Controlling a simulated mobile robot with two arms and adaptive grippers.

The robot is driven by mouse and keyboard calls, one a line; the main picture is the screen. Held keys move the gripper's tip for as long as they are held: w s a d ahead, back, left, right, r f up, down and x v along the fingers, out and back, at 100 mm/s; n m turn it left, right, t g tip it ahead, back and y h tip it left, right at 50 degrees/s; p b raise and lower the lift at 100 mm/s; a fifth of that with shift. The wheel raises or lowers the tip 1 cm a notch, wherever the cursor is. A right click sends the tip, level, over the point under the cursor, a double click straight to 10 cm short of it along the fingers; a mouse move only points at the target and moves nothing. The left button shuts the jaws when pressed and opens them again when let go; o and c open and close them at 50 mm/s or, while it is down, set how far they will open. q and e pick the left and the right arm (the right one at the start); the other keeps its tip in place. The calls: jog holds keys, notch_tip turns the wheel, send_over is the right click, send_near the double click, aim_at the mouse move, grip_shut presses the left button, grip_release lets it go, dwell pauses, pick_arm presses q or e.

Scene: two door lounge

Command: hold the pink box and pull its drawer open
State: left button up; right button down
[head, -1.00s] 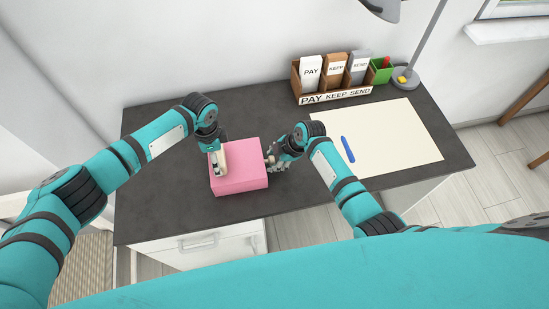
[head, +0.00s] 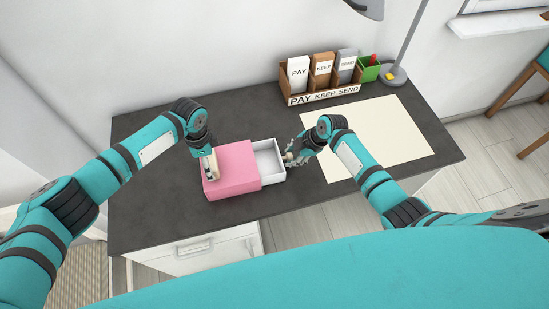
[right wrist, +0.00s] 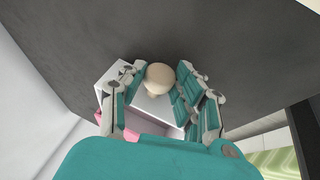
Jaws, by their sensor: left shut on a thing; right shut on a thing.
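The pink box (head: 232,172) sits on the dark desk (head: 280,205). Its white drawer (head: 270,163) stands out of the right side, and its inside looks empty. My left gripper (head: 211,166) is shut on the pink box at its left part. My right gripper (head: 292,158) is shut on the drawer's pale round knob (right wrist: 159,76), just right of the drawer front. In the right wrist view the fingers are on both sides of the knob, with the white drawer (right wrist: 152,104) and a strip of the pink box (right wrist: 146,125) behind it.
A wooden organizer (head: 322,97) labelled PAY KEEP SEND, a green cup (head: 369,70) and a grey lamp (head: 408,45) stand at the back right. A cream mat (head: 400,125) lies to the right, partly behind my right arm. The desk left of the box is clear.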

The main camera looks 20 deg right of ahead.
pick_arm(q)
jog(key=shift+a+f, duration=0.1)
jog(key=shift+a, duration=0.05)
pick_arm(e)
jog(key=shift+d, duration=0.95)
jog(key=c, duration=0.9)
grip_release()
jog(key=shift+c, duration=0.2)
jog(key=v, duration=1.2)
jog(key=shift+a, duration=0.1)
